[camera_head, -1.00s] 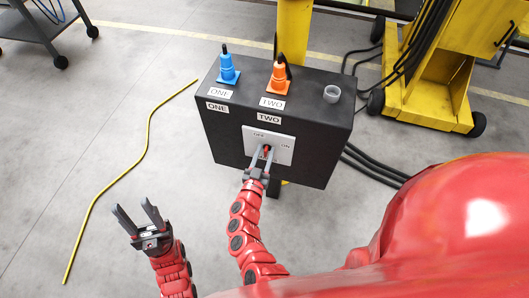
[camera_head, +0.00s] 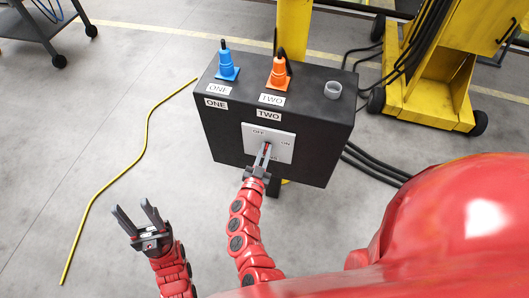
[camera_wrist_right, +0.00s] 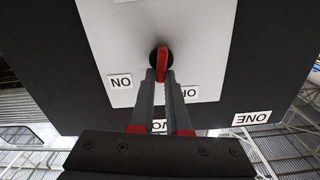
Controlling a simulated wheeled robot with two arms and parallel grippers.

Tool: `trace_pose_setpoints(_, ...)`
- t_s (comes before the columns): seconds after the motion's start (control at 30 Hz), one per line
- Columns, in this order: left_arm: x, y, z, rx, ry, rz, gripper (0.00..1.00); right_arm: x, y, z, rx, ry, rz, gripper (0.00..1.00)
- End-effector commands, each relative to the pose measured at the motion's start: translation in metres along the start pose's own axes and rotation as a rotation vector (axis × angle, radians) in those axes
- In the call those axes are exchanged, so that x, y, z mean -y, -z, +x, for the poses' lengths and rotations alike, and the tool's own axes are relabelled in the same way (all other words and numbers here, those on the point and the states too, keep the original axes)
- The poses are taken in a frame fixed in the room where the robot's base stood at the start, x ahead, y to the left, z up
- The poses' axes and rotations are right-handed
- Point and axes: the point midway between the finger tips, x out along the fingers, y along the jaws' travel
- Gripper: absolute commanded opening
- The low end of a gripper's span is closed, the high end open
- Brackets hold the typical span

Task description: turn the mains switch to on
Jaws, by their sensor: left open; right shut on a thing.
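The mains switch is a white plate (camera_head: 281,147) on the front of a black box (camera_head: 315,153), with OFF at its upper left and ON at its right. Its small red handle (camera_wrist_right: 162,62) sits on a dark round hub. In the right wrist view the handle points down, between the ON label (camera_wrist_right: 120,81) and the OFF label (camera_wrist_right: 188,93). My right gripper (camera_head: 264,153) is shut on the handle, and its fingers hide part of it. My left gripper (camera_head: 137,217) is open and empty over the floor, left of the box.
A blue plug (camera_head: 227,70) and an orange plug (camera_head: 278,77) stand on the box by labels ONE and TWO, with a grey ring-shaped socket (camera_head: 333,90) to their right. A yellow machine (camera_head: 432,90) stands at right. A yellow cable (camera_head: 146,145) lies on open floor at left.

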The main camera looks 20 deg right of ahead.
Motion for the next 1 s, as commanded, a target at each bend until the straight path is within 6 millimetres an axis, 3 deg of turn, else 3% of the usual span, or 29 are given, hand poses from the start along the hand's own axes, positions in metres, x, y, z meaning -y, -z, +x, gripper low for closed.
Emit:
trace_pose_setpoints(0.5, -0.003, -0.011, -0.062, 0.0, 0.0, 0.0, 0.5, -0.009, -0.008, 0.0, -0.001, 0.0, 0.477, 0.0)
trace_pose_setpoints(1.0, -0.005, -0.016, -0.097, 0.0, 0.0, 0.0, 0.5, -0.014, -0.008, 0.0, -0.002, 0.0, 0.813, 0.0)
